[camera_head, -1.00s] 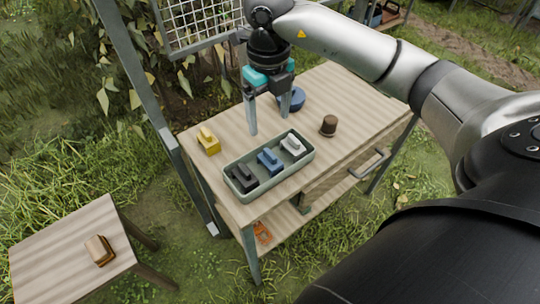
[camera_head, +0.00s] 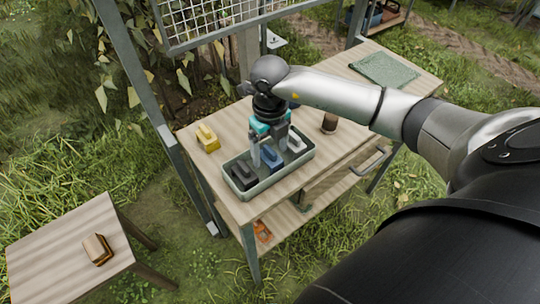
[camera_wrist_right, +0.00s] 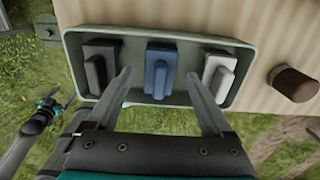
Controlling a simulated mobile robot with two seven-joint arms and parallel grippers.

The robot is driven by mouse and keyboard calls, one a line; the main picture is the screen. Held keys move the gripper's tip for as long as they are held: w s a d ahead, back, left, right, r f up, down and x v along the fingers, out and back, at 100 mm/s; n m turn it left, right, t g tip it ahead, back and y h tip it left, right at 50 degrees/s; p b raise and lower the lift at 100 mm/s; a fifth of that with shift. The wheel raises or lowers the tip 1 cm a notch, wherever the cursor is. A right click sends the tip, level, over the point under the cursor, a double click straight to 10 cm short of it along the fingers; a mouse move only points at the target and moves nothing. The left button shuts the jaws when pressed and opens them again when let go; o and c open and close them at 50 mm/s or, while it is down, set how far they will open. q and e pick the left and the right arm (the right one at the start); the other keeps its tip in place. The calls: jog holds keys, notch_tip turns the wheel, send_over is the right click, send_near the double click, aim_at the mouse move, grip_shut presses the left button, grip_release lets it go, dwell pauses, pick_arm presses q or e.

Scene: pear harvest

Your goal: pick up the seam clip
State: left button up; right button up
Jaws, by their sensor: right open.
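The pale green tray (camera_head: 238,186) on the wooden bench holds three clip-like blocks in a row. They are a black one (camera_wrist_right: 100,66), a blue one (camera_wrist_right: 160,66) in the middle and a white-grey one (camera_wrist_right: 218,72). Nothing shows which one bears the name seam clip. My right gripper (camera_head: 268,158) is open above the tray, with its fingers on either side of the blue block; whether they touch it I cannot tell. In the right wrist view a dark part with teal (camera_wrist_right: 42,112), apparently my left gripper, shows small at the left; its jaws are unclear.
A yellow block (camera_head: 207,139) stands left of the tray and a brown cylinder (camera_head: 329,122) to its right. A green mat (camera_head: 385,69) lies at the bench's far right. A brown block (camera_head: 97,249) sits on a separate small table. A wire mesh panel (camera_head: 205,20) stands behind.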

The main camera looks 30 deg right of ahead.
grip_shut()
dwell(0.7)
